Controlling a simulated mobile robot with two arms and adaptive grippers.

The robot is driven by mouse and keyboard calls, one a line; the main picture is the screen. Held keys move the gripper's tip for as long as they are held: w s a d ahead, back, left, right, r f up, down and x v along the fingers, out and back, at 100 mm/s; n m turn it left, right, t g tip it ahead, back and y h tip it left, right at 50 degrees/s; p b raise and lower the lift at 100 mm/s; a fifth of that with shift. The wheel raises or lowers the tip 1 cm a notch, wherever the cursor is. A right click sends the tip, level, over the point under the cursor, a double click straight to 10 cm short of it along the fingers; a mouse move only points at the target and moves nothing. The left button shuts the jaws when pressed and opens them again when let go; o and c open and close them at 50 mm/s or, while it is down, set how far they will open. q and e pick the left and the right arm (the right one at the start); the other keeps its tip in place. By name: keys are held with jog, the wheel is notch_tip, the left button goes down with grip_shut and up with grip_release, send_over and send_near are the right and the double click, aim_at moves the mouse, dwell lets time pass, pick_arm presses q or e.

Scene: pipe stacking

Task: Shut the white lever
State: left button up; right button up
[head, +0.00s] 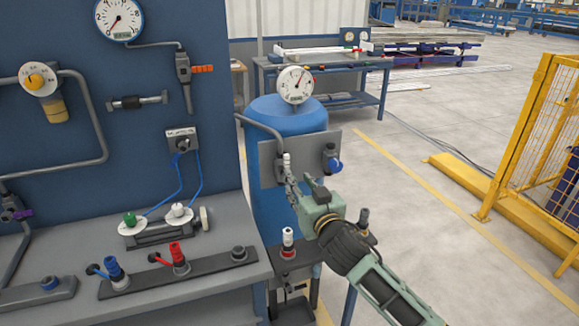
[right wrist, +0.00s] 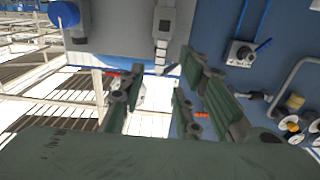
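The white lever (head: 287,163) is on a grey plate in front of the blue tank, left of a blue-knobbed valve. It points up in the head view, and its lower part is partly hidden by my right gripper. My right gripper (head: 292,188) is just below and in front of it. In the right wrist view, the pale lever (right wrist: 161,48) shows between and beyond the fingertips of the right gripper (right wrist: 158,78). The fingers are apart, and I cannot tell whether they touch the lever. My left gripper is not in view.
The grey plate (head: 267,170) also bears a blue-knobbed valve (head: 331,160). A gauge (head: 295,85) tops the blue tank (head: 262,118). A white-topped valve (head: 288,238) stands below. The blue panel and bench with red, blue and green valves are at left. Open floor lies right, before a yellow fence (head: 530,130).

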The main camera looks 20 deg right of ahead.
aim_at(287, 163)
jog(key=w, duration=0.5)
jog(key=w+p, duration=0.1)
jog(key=w, duration=0.2)
jog(key=shift+a+r, duration=0.15)
jog(key=shift+r, duration=0.2)
grip_shut()
